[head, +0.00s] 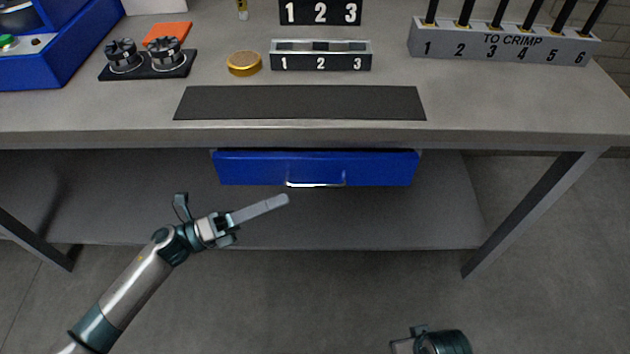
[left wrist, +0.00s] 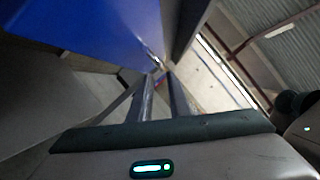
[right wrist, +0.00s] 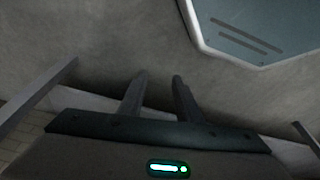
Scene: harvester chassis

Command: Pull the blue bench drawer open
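The blue bench drawer (head: 250,168) sits under the bench top, its front close beneath the bench edge, and looks shut. Its silver bar handle (head: 316,185) is at the lower middle of the front. My left gripper (head: 286,200) is just below and left of the handle, pointing at it. In the left wrist view its two fingers (left wrist: 162,76) are apart with a gap, and the blue drawer front (left wrist: 100,30) fills the upper left. I cannot see the handle held. My right gripper (right wrist: 156,78) has its fingers apart and empty, low and away from the drawer.
On the bench top (head: 500,110) lie a dark mat (head: 300,103), a numbered block (head: 320,62), a gold disc (head: 244,64) and a "TO CRIMP" rack (head: 505,45). A lower shelf (head: 400,225) and angled legs (head: 530,215) stand below. Floor in front is clear.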

